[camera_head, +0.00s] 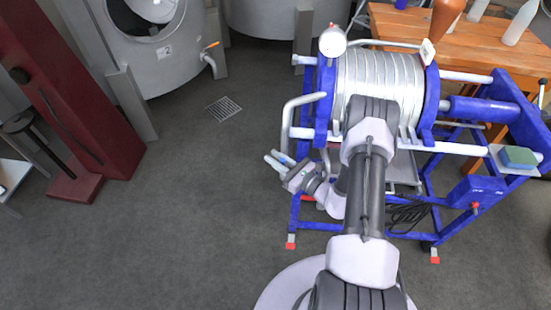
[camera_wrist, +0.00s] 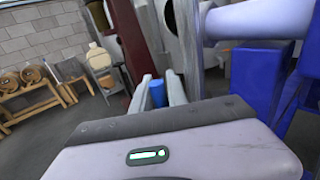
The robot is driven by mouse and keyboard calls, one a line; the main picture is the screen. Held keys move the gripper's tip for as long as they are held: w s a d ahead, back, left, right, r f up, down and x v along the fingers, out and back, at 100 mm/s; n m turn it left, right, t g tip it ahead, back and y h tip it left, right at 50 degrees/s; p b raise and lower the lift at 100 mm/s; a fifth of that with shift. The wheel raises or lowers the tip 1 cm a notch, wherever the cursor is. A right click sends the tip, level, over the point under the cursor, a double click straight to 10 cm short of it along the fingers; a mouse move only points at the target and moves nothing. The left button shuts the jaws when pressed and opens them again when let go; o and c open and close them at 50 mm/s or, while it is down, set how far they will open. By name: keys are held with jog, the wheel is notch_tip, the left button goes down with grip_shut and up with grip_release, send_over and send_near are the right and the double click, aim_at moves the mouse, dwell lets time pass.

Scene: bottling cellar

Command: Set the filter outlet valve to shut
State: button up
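The filter (camera_head: 385,80) is a blue-framed machine with a stack of steel plates. A bent steel pipe (camera_head: 287,112) comes off its left end plate and runs down towards my gripper (camera_head: 277,160). My gripper is at the left of the filter, low beside this pipe, with its two pale fingers pointing left and away from the hand. In the wrist view my gripper (camera_wrist: 160,76) has its fingers apart, with a small blue piece (camera_wrist: 157,93) showing between them. It may be a valve handle. I cannot tell whether the fingers press on it. The valve's setting cannot be made out.
A dark red column (camera_head: 75,90) and steel tanks (camera_head: 165,60) stand to the left and back. A floor drain (camera_head: 223,108) lies in the open grey floor. A wooden table (camera_head: 470,45) with bottles is behind the filter. A green-topped sponge (camera_head: 517,157) rests at the right.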

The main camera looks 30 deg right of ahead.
grip_shut()
dwell(1.1)
jog(key=shift+d, duration=0.1)
